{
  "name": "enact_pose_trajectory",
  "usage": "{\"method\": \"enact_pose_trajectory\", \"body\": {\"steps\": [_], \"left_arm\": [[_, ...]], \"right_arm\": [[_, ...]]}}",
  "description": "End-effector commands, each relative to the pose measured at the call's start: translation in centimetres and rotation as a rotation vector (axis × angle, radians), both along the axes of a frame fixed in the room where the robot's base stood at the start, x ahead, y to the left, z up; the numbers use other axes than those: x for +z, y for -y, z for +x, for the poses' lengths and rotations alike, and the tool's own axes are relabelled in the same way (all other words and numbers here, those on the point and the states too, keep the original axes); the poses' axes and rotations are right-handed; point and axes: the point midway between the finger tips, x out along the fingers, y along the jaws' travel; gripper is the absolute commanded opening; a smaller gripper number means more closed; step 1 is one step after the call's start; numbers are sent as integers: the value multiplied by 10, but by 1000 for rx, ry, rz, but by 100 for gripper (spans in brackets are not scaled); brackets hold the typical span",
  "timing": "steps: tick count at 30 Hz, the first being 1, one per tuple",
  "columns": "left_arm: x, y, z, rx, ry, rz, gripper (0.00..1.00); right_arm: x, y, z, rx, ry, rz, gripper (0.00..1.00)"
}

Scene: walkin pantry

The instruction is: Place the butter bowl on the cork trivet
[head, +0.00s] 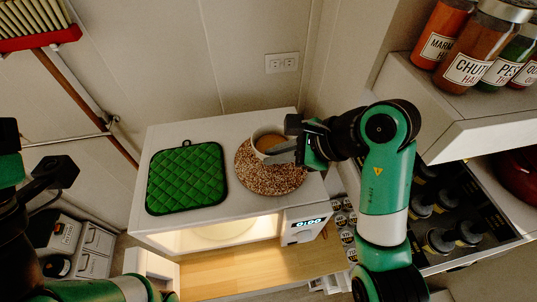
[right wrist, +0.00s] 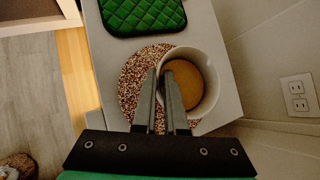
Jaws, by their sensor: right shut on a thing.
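The butter bowl (head: 268,136), white with tan contents, is over the far part of the round speckled cork trivet (head: 268,184). In the right wrist view the bowl (right wrist: 213,82) overlaps the right part of the trivet (right wrist: 132,82). Whether its base touches the trivet is hidden. My right gripper (head: 284,154) is shut on the bowl's near wall; in the right wrist view its fingers (right wrist: 168,90) straddle the rim. My left gripper (head: 50,178) is at the left edge of the head view, away from the bowl; its jaw opening is unclear.
A green quilted pot holder (head: 187,178) lies left of the trivet on the white appliance top (head: 222,206). A shelf (head: 450,110) with labelled jars (head: 470,65) stands at the right. A wall outlet (head: 282,63) is behind.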

Motion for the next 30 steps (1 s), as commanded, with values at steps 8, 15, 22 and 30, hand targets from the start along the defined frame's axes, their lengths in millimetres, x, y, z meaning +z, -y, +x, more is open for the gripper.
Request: {"method": "enact_pose_trajectory", "body": {"steps": [8, 15, 22, 30], "left_arm": [[0, 0, 0, 0, 0, 0, 53], [0, 0, 0, 0, 0, 0, 53], [-1, 0, 0, 0, 0, 0, 53], [-1, 0, 0, 0, 0, 0, 53]], "right_arm": [[-16, 3, 4, -7, 0, 0, 0], [-41, 4, 3, -8, 3, 1, 0], [-43, 4, 3, -8, 1, 0, 0], [-44, 4, 3, -8, 1, 0, 40]]}}
